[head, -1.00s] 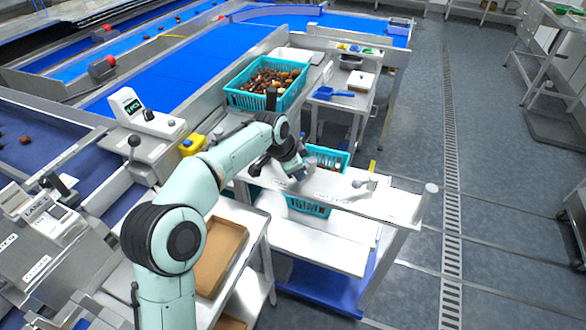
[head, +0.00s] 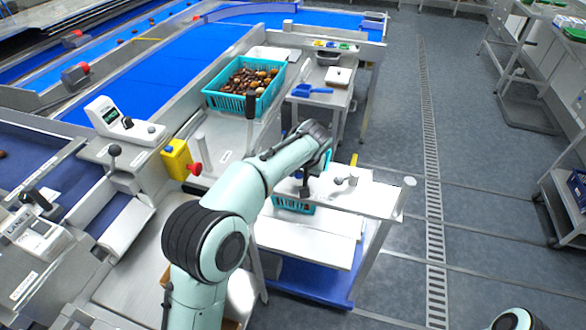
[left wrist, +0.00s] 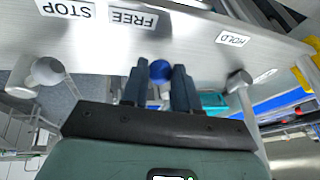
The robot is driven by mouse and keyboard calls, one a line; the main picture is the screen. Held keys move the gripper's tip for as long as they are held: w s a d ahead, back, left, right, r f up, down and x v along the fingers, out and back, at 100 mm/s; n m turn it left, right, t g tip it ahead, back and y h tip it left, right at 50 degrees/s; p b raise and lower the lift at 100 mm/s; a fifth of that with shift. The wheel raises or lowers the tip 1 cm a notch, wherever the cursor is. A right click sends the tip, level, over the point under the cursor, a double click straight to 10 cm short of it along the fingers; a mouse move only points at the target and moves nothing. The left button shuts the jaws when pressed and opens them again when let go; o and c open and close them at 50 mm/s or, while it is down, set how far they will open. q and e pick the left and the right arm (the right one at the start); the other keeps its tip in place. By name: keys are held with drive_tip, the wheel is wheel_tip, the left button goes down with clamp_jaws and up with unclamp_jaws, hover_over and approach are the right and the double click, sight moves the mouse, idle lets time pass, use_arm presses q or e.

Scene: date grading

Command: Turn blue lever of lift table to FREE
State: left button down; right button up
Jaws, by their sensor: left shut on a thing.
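The blue lever's round knob (left wrist: 160,70) sits between the two fingers of my left gripper (left wrist: 158,88) in the left wrist view. The gripper is shut on it. The knob lies below the metal panel edge, nearer the FREE label (left wrist: 133,18) than the HOLD label (left wrist: 233,40). The STOP label (left wrist: 67,8) is further left. The lever's shaft is hardly visible. In the head view my left gripper (head: 304,190) is at the left part of the lift table's top plate (head: 375,196), and the arm hides the lever. My right gripper is out of view.
Metal knobs flank my fingers in the left wrist view, one left (left wrist: 48,72) and one right (left wrist: 240,80). A teal crate (head: 295,204) is close to the gripper. A crate of dates (head: 230,102) stands behind. A yellow box (head: 176,160) is at left.

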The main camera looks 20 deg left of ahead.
use_arm(q)
drive_tip(key=shift+w+d+r+n+y+p, duration=0.2)
drive_tip(key=shift+w+d+n+y+p, duration=0.35)
drive_tip(key=shift+n, duration=0.55)
drive_tip(key=shift+w+n+g, duration=0.15)
drive_tip(key=shift+n+g, duration=0.25)
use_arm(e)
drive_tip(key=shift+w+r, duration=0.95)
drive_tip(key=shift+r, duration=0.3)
use_arm(q)
drive_tip(key=shift+p, duration=0.3)
drive_tip(key=c, duration=1)
unclamp_jaws()
drive_tip(key=shift+o, duration=0.8)
drive_tip(key=shift+w+a+f, duration=0.1)
drive_tip(key=shift+w+f, duration=0.05)
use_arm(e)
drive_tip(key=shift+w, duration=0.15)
